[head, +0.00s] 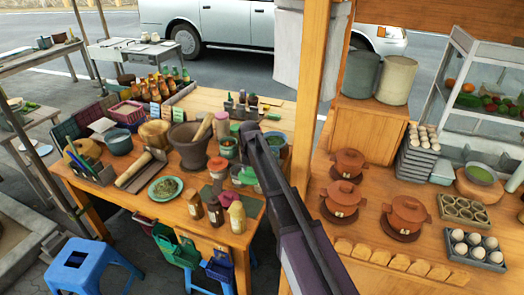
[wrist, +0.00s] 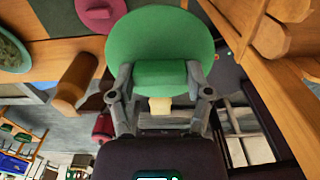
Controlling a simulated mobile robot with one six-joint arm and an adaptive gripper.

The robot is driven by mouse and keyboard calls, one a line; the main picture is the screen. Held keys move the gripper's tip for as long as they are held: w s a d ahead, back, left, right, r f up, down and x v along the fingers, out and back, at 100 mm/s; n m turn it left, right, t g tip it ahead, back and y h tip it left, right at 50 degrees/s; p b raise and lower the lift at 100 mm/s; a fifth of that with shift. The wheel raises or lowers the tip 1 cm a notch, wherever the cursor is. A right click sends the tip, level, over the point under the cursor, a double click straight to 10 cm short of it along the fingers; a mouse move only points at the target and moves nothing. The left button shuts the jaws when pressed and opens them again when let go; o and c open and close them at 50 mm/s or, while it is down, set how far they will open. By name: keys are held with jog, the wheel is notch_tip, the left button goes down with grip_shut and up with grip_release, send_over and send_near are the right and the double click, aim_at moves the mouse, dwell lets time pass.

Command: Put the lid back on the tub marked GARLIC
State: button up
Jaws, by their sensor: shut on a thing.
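My gripper (wrist: 160,80) is shut on the raised grip of a round green lid (wrist: 160,35), seen large in the wrist view. In the head view a green piece (head: 248,176), apparently this lid, shows beside my arm over the right part of the left table; the fingers are hidden behind the arm.
Brown bottles (head: 194,206) and a yellow bottle (head: 236,217) stand at the table's front edge. A stone mortar (head: 188,146) and a plate (head: 165,188) are to the left. A wooden post (head: 308,100) and a counter with clay pots (head: 345,198) are right of my arm.

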aim_at(251, 171)
notch_tip(251, 171, up, 8)
jog(key=p, duration=0.7)
jog(key=shift+r, duration=0.25)
jog(key=shift+s, duration=0.1)
